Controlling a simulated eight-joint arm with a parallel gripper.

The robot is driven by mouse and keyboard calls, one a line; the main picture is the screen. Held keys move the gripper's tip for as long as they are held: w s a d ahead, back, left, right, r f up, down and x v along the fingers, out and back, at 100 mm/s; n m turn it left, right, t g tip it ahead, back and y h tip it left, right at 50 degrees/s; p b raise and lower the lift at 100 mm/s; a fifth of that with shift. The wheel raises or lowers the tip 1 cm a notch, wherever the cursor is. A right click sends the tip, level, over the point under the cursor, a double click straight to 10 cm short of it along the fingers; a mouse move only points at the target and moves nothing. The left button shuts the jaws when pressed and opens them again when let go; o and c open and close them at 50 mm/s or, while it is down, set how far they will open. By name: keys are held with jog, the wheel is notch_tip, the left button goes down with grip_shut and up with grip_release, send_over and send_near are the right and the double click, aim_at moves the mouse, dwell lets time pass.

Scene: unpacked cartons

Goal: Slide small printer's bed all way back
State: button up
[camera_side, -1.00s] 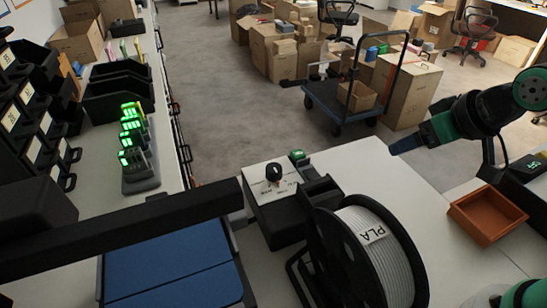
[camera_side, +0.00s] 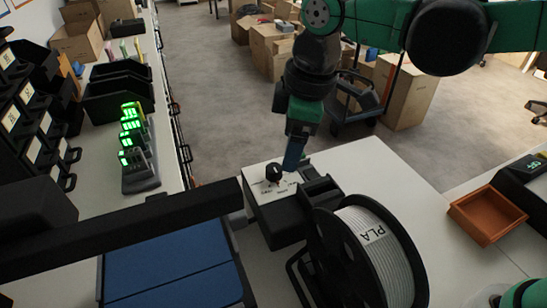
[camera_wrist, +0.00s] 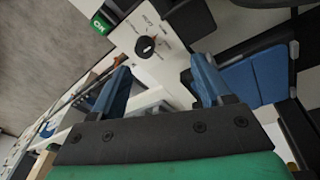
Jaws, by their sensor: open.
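The small printer's bed (camera_side: 175,275) is a flat blue plate with a seam across it, at the lower left of the side view, partly under the printer's black beam (camera_side: 120,232). Blue panels that look like the bed (camera_wrist: 262,72) show at the right of the wrist view. My gripper (camera_side: 291,168) points down over the printer's control box (camera_side: 270,212), to the right of the bed and apart from it. In the wrist view my gripper (camera_wrist: 158,64) has its two blue fingers spread with nothing between them. The black knob (camera_wrist: 145,46) lies just beyond the fingers.
A spool of grey PLA filament (camera_side: 378,258) stands right of the control box. An orange tray (camera_side: 487,214) sits on the white table (camera_side: 400,180) at the right. Black bins (camera_side: 118,92) and green-lit devices (camera_side: 138,150) line the left bench.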

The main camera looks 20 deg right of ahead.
jog(key=a+f+n, duration=0.1)
jog(key=a, duration=0.2)
jog(key=s+a+f+n+g, duration=0.1)
jog(key=a+n, duration=0.1)
jog(key=a, duration=0.1)
jog(key=a+f+n+g+h, duration=0.1)
jog(key=a+n, duration=0.1)
jog(key=a, duration=0.1)
jog(key=shift+s+f, duration=0.2)
jog(key=shift+s+a+f, duration=0.1)
jog(key=shift+a+f, duration=0.1)
jog(key=shift+f, duration=2.75)
grip_shut()
